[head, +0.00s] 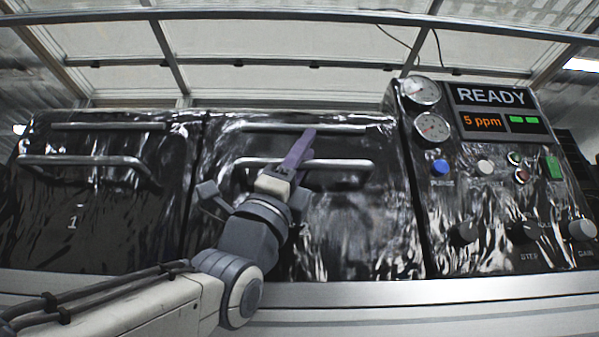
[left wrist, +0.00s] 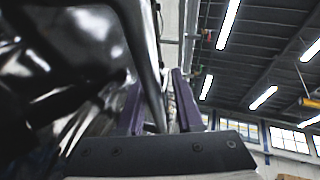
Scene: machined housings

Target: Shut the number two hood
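The number two hood (head: 345,225) is the glossy dark panel in the middle of the head view, with a metal bar handle (head: 345,164) across its front. Its numeral is mostly hidden by my arm. My left gripper (head: 300,146) is at the left half of this handle, its purple fingers pointing up and across the bar. In the left wrist view the handle bar (left wrist: 143,50) runs between the two purple fingers (left wrist: 160,98); they stand apart, with some gap beside the bar. The hood's dark surface (left wrist: 60,60) fills the left there. My right gripper is not in view.
The number one hood (head: 75,225), with its own handle (head: 85,161), is on the left. A control panel (head: 490,215) with gauges, knobs and a READY display (head: 492,96) stands on the right. A pale ledge (head: 420,293) runs along the front. Metal framing crosses above.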

